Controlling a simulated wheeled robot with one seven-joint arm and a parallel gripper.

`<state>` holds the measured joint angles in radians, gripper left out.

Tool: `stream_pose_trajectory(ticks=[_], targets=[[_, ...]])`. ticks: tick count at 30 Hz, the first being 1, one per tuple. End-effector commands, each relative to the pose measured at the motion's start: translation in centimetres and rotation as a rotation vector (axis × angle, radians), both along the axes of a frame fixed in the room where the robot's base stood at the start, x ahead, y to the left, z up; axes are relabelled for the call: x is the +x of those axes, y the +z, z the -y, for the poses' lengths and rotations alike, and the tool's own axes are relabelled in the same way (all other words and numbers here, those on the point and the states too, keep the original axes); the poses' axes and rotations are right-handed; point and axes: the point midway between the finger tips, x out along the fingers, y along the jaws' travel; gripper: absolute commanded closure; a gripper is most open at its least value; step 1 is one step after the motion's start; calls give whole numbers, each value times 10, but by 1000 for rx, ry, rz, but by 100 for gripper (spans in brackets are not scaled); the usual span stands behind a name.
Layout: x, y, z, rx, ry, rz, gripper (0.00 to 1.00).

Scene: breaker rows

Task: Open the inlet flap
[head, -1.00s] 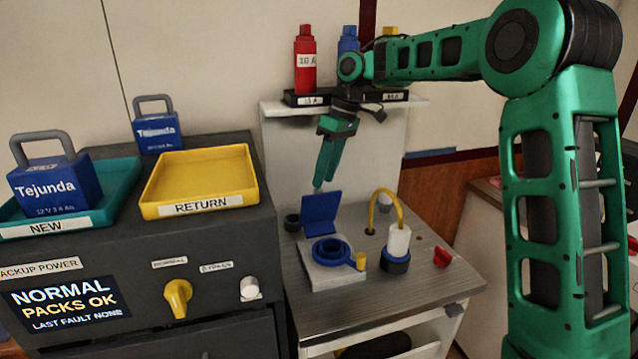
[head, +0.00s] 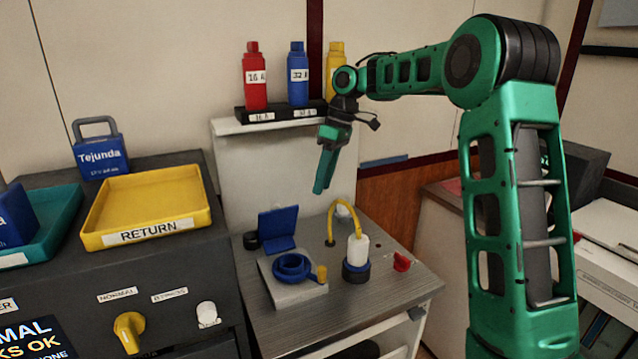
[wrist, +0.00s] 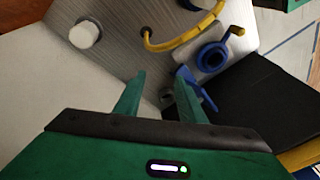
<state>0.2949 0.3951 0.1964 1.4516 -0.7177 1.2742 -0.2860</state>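The inlet has a blue ring (head: 292,267) on a grey block (head: 296,292). Its blue flap (head: 278,226) stands raised at the back of the ring, tilted back from the opening. My gripper (head: 322,190) points down, above and to the right of the flap in the head view, apart from it and empty. In the wrist view my gripper (wrist: 160,80) has its two fingers spread. There the inlet ring (wrist: 212,57) lies beyond the right finger, and the flap (wrist: 187,80) is partly hidden by that finger.
A white plug (head: 357,250) with a yellow cable (head: 333,212) stands right of the inlet. A red knob (head: 402,262) is farther right. A black round part (head: 251,240) lies left of the flap. A shelf (head: 228,125) holding coloured bottles is behind. The yellow tray (head: 150,200) is left.

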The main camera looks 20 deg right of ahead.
Motion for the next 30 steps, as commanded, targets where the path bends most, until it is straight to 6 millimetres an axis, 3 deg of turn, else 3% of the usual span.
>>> stream_pose_trajectory(ticks=[1, 4, 11, 21, 30], targets=[[0, 0, 0, 0, -1, 0, 76], [-4, 1, 1, -5, -12, -1, 100], [-30, 28, -20, 6, 174, 134, 100], [-97, 85, -57, 35, 616, 491, 100], [-118, 99, -68, 38, 752, 618, 100]])
